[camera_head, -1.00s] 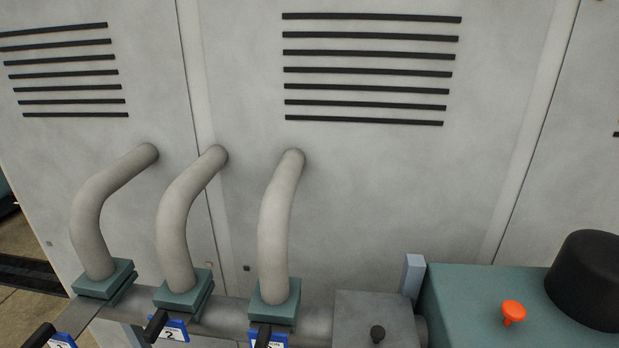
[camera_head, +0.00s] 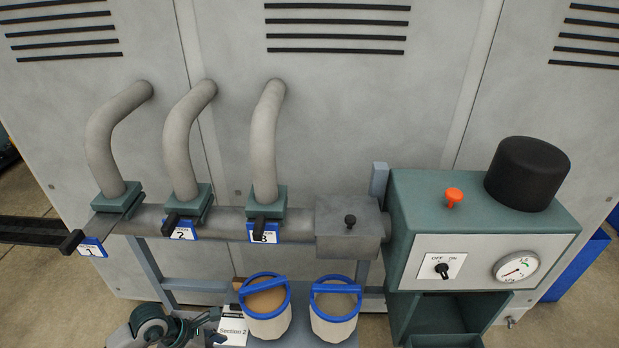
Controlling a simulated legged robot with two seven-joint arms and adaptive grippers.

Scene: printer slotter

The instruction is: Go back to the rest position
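My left gripper (camera_head: 208,322) shows at the bottom left of the head view, beside a "Section 2" label, with a dark and green part of my arm behind it. It is small and partly cut off, so I cannot tell whether its fingers are open or shut. My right gripper is not in view.
A grey machine wall carries three bent pipes ending at numbered valves (camera_head: 265,225) on a horizontal pipe. Two blue-rimmed buckets (camera_head: 333,324) stand below. At right is a green control box (camera_head: 410,215) with a switch, gauge, orange button (camera_head: 454,196) and black cap (camera_head: 527,174).

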